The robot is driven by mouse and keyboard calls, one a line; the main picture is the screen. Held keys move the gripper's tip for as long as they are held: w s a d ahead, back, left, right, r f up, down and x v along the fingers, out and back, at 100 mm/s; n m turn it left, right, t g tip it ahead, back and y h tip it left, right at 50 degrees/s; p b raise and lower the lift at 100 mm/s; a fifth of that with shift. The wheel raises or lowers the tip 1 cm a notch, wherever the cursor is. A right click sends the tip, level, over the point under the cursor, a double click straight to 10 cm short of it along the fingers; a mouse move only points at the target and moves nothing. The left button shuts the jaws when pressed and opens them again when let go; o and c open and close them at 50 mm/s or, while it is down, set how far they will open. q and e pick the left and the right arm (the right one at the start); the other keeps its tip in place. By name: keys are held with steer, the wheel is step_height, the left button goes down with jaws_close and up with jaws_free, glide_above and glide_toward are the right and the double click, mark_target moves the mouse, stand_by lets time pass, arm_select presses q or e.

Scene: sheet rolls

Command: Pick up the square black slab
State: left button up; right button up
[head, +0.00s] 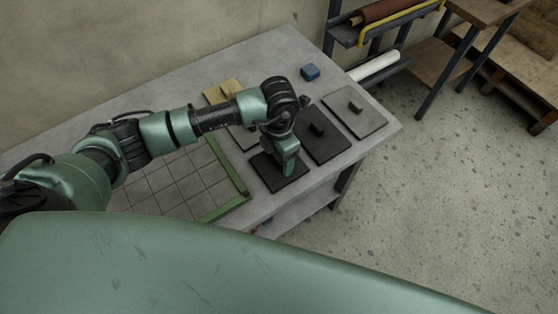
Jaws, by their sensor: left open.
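The square black slab (268,178) lies flat on the grey table near its front edge. My left gripper (288,170) points down over this slab, with its jaws open. The gripper covers the slab's middle, so I cannot tell whether the fingers touch it or stand around a knob. My right gripper is out of view.
A dark rectangular slab (333,150) with a knob and a light grey slab (372,121) lie to the right. A tan slab (212,95) is partly behind my arm. A blue block (310,72) sits at the back. A gridded board (160,185) with a green edge (228,166) lies left.

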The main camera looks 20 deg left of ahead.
arm_select(q)
steer(key=shift+f, duration=0.2)
steer(key=c, duration=1.5)
jaws_close()
steer(key=shift+w+r, duration=0.1)
